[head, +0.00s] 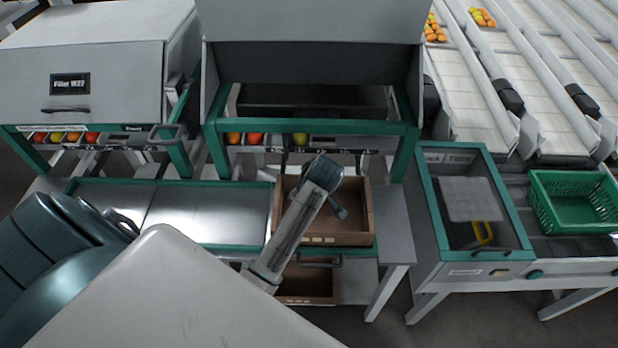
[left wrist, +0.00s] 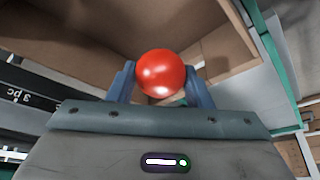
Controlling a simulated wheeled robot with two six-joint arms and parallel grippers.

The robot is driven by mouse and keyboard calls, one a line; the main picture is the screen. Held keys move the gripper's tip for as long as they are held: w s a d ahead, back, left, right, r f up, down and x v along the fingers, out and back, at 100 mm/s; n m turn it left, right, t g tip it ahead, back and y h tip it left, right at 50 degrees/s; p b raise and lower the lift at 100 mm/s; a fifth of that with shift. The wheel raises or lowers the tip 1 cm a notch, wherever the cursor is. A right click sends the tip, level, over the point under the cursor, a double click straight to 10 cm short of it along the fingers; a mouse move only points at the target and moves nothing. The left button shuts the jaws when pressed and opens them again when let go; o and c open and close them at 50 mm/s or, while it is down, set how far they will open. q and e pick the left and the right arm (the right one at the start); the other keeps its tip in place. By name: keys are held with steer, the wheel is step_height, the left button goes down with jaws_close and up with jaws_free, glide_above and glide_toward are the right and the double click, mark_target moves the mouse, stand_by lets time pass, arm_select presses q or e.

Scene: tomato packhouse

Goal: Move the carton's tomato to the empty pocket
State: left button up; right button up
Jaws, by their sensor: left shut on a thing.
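My left gripper (left wrist: 161,76) is shut on a red tomato (left wrist: 161,74), which sits between its two blue fingers in the left wrist view. In the head view this gripper (head: 340,212) is over the open brown carton (head: 357,232), and the tomato is hidden there by my arm. The carton's brown walls (left wrist: 90,35) are close around the tomato in the left wrist view. My right gripper is in neither view.
A bare metal tray (head: 200,215) lies left of the carton. A second brown box (head: 305,285) is below it. A glass-topped bin (head: 470,200) and a green crate (head: 578,200) stand at the right. The middle hood (head: 310,20) rises behind the pocket row.

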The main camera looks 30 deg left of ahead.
arm_select(q)
steer(key=shift+r, duration=0.2)
step_height(320, 180, down, 2)
steer(key=b, duration=0.3)
steer(key=shift+f+b, duration=0.25)
steer(key=shift+b, duration=0.05)
steer(key=shift+r, duration=0.1)
steer(key=shift+r, duration=0.1)
